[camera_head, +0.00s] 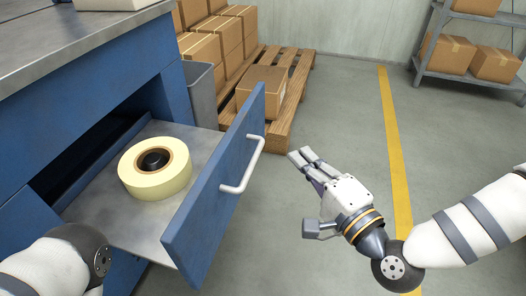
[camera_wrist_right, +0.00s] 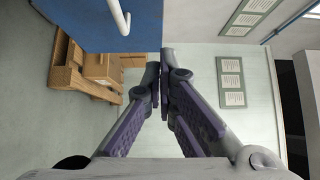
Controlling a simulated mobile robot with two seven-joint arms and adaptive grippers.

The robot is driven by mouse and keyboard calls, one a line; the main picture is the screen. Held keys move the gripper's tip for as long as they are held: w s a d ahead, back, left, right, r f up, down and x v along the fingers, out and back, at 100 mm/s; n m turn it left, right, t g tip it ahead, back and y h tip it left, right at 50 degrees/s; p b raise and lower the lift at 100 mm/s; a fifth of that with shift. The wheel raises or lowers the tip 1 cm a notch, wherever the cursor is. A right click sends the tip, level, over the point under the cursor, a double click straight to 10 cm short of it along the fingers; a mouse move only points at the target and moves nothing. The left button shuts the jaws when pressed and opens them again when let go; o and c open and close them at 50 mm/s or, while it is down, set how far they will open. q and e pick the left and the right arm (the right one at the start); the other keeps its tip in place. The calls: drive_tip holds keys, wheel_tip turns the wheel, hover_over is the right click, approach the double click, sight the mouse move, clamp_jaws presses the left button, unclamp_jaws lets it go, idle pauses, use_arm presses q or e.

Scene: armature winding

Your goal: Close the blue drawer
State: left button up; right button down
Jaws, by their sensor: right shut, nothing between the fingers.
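The blue drawer (camera_head: 216,187) is pulled out of the blue cabinet, with its front panel standing away from the opening. A white bar handle (camera_head: 246,166) is on the panel's outer face. A roll of pale yellow tape (camera_head: 155,168) lies flat in the drawer. My right gripper (camera_head: 303,155) is shut and empty, to the right of the handle and apart from it. In the right wrist view its fingertips (camera_wrist_right: 162,66) meet just below the blue panel (camera_wrist_right: 112,22), and part of the handle (camera_wrist_right: 121,16) shows at the top. My left gripper is out of view; only part of my left arm shows.
A grey worktop (camera_head: 75,35) lies above the drawer. A grey bin (camera_head: 201,95) stands beside the cabinet. Behind are a wooden pallet (camera_head: 297,88) with cardboard boxes (camera_head: 263,90) and a grey shelf (camera_head: 465,82). The floor right of the drawer is clear, with a yellow line (camera_head: 392,140).

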drive_tip(key=b, duration=0.2)
approach(246, 117)
drive_tip(key=w+d, duration=0.2)
drive_tip(key=w, duration=0.1)
drive_tip(key=a, duration=0.1)
drive_tip(key=w+a, duration=0.1)
drive_tip(key=a, duration=0.2)
drive_tip(key=shift+w, duration=0.3)
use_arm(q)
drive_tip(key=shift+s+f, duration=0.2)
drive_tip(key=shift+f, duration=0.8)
use_arm(e)
drive_tip(key=shift+a, duration=0.1)
